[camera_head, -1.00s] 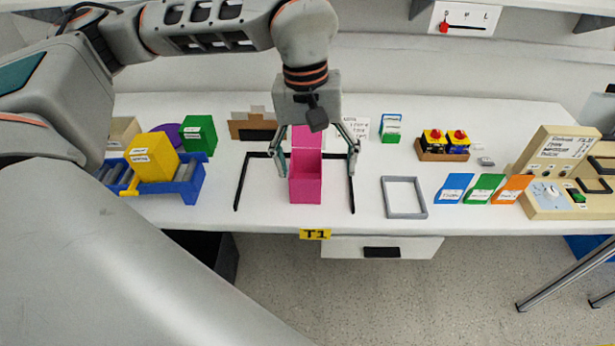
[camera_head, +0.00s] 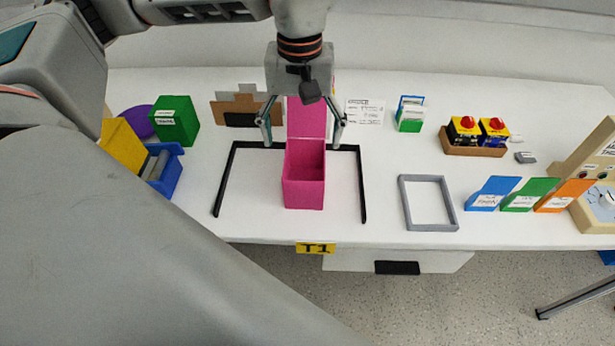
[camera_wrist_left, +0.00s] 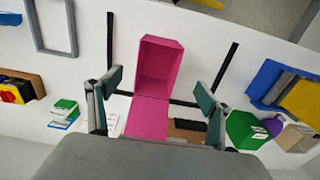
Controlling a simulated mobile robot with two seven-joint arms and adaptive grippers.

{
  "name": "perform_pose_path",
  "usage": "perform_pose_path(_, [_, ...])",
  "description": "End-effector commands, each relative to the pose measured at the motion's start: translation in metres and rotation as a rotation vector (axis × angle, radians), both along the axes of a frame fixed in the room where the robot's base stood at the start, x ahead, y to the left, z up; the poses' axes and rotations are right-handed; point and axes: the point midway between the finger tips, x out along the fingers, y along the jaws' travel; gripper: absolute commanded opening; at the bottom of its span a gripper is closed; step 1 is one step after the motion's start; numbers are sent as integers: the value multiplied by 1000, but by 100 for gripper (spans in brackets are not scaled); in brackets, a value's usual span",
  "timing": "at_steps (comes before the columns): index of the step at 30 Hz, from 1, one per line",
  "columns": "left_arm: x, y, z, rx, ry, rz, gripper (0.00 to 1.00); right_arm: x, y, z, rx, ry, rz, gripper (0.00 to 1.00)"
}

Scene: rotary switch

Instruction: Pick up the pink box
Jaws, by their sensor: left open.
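The pink box (camera_head: 304,190) stands on the white table, inside a black three-sided outline, with its lid raised at the back. In the left wrist view the open pink box (camera_wrist_left: 158,68) shows its empty inside, and the lid extends down between the fingers. My left gripper (camera_head: 304,138) is open, with one finger on each side of the raised lid, above and behind the box body. It also shows in the left wrist view (camera_wrist_left: 155,88), with gaps between the fingers and the box. My right gripper is not in view.
A grey frame (camera_head: 428,226) lies right of the outline. Blue, green and orange holders (camera_head: 530,194) stand farther right. A wooden tray with red-topped switches (camera_head: 476,147) is behind them. A green box (camera_head: 175,122) and a blue bin (camera_head: 166,176) stand at left.

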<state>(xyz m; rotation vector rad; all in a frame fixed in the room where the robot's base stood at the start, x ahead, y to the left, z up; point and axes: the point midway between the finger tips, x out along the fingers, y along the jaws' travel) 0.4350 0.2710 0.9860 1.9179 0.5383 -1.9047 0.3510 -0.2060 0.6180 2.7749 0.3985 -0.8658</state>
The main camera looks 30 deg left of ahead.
Motion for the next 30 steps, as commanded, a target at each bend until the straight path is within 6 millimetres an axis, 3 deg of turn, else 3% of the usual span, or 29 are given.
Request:
perform_pose_path(2, [0,0,-10,0,7,1,79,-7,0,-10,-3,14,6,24])
perform_pose_path(13, [0,-2,-44,-1,8,-1,79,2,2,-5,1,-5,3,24])
perform_pose_path(21, [1,-5,-80,-1,8,1,79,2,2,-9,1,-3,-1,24])
perform_pose_path(30, [1,-5,-85,0,4,1,79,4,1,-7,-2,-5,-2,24])
